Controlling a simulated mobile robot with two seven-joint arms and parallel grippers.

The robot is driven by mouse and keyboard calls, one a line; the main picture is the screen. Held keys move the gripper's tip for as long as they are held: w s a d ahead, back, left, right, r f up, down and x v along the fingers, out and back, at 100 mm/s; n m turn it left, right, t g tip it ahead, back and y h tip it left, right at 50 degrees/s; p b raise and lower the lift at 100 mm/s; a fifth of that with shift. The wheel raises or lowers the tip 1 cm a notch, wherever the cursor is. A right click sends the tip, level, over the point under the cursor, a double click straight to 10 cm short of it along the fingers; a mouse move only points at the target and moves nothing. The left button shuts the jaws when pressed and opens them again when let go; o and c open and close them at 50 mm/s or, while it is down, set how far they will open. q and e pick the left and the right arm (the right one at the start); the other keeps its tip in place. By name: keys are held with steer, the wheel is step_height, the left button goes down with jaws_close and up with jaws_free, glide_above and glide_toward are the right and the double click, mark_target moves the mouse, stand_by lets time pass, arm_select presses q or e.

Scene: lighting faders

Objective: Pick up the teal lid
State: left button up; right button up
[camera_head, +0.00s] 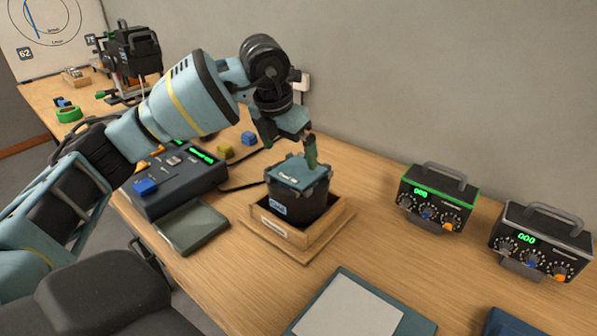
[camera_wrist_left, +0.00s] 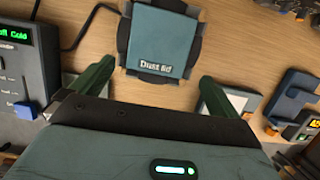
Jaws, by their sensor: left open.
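The teal lid (camera_head: 300,172) is square and lies on top of a dark round bin (camera_head: 288,205) that stands upright in a shallow wooden tray (camera_head: 262,222). My left gripper (camera_head: 289,148) is just above the lid, open and empty, with green fingers pointing down. In the left wrist view the lid (camera_wrist_left: 158,42), with its "Dust lid" label, lies ahead of the gap between the two spread fingers (camera_wrist_left: 155,74). Whether a finger touches the lid cannot be told. My right gripper is not in view.
A fader console (camera_head: 178,178) stands left of the tray, with a grey pad (camera_head: 193,228) in front. Yellow and blue blocks (camera_head: 249,138) lie behind. Two dial boxes (camera_head: 437,200) stand right. A folder (camera_head: 350,308) lies in front. Bare table separates tray and boxes.

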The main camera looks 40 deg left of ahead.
mark_target(298, 171)
arm_select(q)
steer(key=shift+w+f, duration=0.3)
steer(key=shift+f, duration=0.3)
steer(key=shift+w+f, duration=0.2)
steer(key=shift+f, duration=0.2)
steer(key=x, duration=0.2)
steer(key=w+x, duration=0.1)
steer(key=x, duration=0.1)
steer(key=shift+f, duration=0.15)
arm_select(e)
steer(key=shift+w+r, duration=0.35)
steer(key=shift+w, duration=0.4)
